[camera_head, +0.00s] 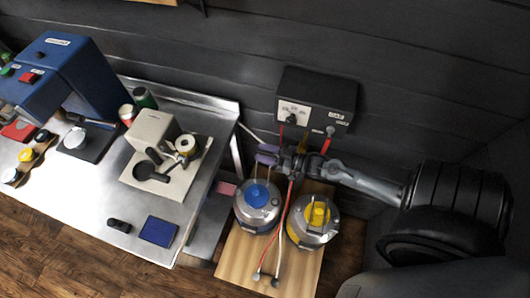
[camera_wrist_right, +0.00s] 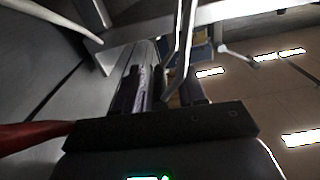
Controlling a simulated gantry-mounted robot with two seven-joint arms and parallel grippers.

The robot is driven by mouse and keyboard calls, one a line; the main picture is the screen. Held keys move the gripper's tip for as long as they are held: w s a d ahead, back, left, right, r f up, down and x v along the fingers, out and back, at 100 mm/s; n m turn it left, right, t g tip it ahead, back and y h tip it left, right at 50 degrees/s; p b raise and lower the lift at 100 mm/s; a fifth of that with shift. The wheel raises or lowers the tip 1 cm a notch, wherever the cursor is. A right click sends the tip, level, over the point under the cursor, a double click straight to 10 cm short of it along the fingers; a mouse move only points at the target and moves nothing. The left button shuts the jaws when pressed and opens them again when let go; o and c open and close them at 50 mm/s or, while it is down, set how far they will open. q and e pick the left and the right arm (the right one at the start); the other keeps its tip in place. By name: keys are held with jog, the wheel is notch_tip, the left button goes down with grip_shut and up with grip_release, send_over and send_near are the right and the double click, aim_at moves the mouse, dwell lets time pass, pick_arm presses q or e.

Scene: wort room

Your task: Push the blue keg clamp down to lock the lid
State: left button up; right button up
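The silver keg with the blue cap (camera_head: 257,194) stands on a wooden board, left of a second keg. A thin upright piece shows at its top, but I cannot tell the clamp's position clearly. My right gripper (camera_head: 267,154) comes in from the right and is above and behind the blue-capped keg in the head view, apparently apart from it. Its purple-grey fingers point left. In the right wrist view the two dark fingers (camera_wrist_right: 165,92) show, but the gap between them is unclear. My left gripper is not in view.
A yellow-capped keg (camera_head: 314,216) stands to the right. Red and pale hoses run from a black gas box (camera_head: 316,102) on the wall, down past the gripper and between the kegs. The wooden board (camera_head: 237,255) has bare space in front. A steel table (camera_head: 205,160) stands left.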

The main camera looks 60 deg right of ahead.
grip_shut()
jog(key=shift+a+r, duration=0.1)
jog(key=shift+a, duration=0.1)
dwell(0.3)
jog(key=s+a+n+p, duration=0.2)
jog(key=a+n+p, duration=0.2)
jog(key=a, duration=0.3)
jog(key=shift+s+a+r+n, duration=0.15)
jog(key=shift+a+r+n, duration=0.2)
jog(key=shift+n, duration=0.55)
jog(key=shift+f, duration=0.1)
